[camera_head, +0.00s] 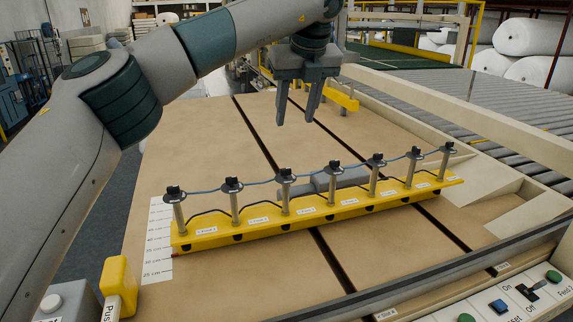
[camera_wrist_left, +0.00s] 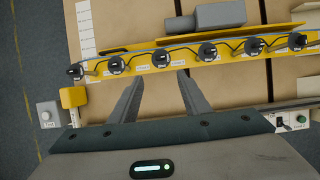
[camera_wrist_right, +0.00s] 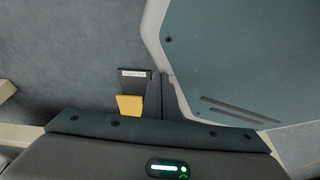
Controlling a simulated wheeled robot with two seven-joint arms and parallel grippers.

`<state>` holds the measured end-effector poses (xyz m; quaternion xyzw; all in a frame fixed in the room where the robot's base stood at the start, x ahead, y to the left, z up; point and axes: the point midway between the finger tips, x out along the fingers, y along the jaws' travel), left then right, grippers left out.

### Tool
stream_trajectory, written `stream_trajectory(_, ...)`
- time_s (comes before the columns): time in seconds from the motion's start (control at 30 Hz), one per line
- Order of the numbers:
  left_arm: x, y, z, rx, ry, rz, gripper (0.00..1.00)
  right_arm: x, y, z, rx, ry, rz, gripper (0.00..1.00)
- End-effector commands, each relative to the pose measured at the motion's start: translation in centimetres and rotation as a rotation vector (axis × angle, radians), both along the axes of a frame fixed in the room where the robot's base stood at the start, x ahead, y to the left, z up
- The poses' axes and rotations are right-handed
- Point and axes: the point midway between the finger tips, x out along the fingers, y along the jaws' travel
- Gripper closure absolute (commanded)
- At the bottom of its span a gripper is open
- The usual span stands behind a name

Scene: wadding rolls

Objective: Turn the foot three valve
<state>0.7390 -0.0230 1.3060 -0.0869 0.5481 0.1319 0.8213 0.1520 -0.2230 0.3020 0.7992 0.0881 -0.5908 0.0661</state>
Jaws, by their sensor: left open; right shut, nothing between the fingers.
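A yellow bar (camera_head: 330,208) lies across the brown table and carries a row of upright metal posts with black knobs, joined by a blue line. Small white labels on it read as numbered foot valves, too small to read surely. The third knob from the left (camera_head: 286,175) and the fourth knob (camera_head: 334,165) flank the third label (camera_head: 306,211); I cannot tell which is foot three. My left gripper (camera_head: 296,116) is open and empty, pointing down above the table, apart from the knobs. Its left wrist view shows the bar (camera_wrist_left: 165,69) beyond the fingers. My right gripper (camera_wrist_right: 160,88) is shut and empty, away from the bar.
A grey block (camera_head: 340,179) sits behind the bar. A yellow push box (camera_head: 118,285) stands at the front left. A control panel with buttons (camera_head: 500,306) is at the front right. A roller conveyor (camera_head: 450,110) runs along the right, with white rolls (camera_head: 530,37) behind it.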

Motion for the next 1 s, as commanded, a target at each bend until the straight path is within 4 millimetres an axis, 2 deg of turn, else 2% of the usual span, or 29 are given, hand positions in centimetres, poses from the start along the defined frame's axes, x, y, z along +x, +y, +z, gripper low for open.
stream_trajectory(0.23, 0.2, 0.0, -0.4, -0.002, 0.002, -0.003, 0.57, -0.4, -0.1, 0.0, -0.003, 0.010, 0.000, 1.00)
stream_trajectory(0.37, 0.5, 0.1, -1.3, -0.001, 0.002, -0.004, 0.57, -1.2, -0.4, 0.0, -0.009, 0.030, -0.001, 1.00)
stream_trajectory(0.6, 1.6, 0.5, -4.1, -0.001, 0.004, -0.002, 0.57, -3.6, -1.3, 0.2, -0.025, 0.088, -0.002, 1.00)
stream_trajectory(0.7, 2.2, 0.7, -5.5, -0.002, 0.003, -0.003, 0.57, -6.3, -2.7, 0.0, -0.046, 0.151, -0.007, 1.00)
stream_trajectory(0.87, 3.2, 1.0, -8.2, -0.001, 0.004, -0.002, 0.57, -8.9, -3.7, 0.5, -0.064, 0.210, -0.009, 1.00)
stream_trajectory(1.0, 4.1, 1.3, -10.5, -0.001, 0.004, -0.002, 0.57, -8.6, -3.5, 1.5, -0.060, 0.203, -0.009, 1.00)
